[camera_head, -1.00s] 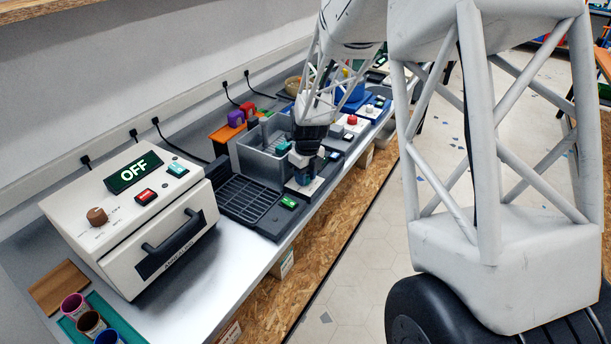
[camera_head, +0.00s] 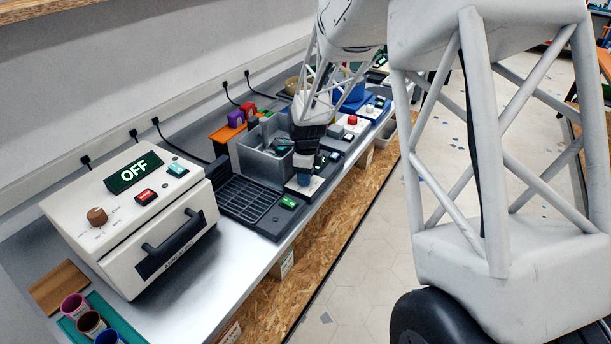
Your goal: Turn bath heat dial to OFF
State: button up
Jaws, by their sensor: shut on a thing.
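The bath (camera_head: 262,160) is a grey open tank in the middle of the bench. A white panel with a blue dial (camera_head: 304,180) sits at its front right corner, and I take this as the bath heat dial. My gripper (camera_head: 304,174) points down over this dial and is shut on it. The fingers hide much of the dial, so I cannot read its setting. A small dark display (camera_head: 322,160) with a green mark stands just right of my gripper.
A white oven-like machine (camera_head: 130,215) showing OFF stands at the left with its own brown dial (camera_head: 97,216). A black rack (camera_head: 246,198) lies between it and the bath. Cups (camera_head: 90,322) stand in a green tray at the front left. More devices line the bench behind my arm.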

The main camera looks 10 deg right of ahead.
dwell(0.4)
jog(key=o, duration=0.9)
jog(key=shift+r, duration=0.1)
jog(key=shift+w+d+r, duration=0.1)
jog(key=shift+w+r, duration=0.05)
jog(key=shift+r, duration=1.75)
jog(key=shift+w+r, duration=0.1)
jog(key=shift+r, duration=1.8)
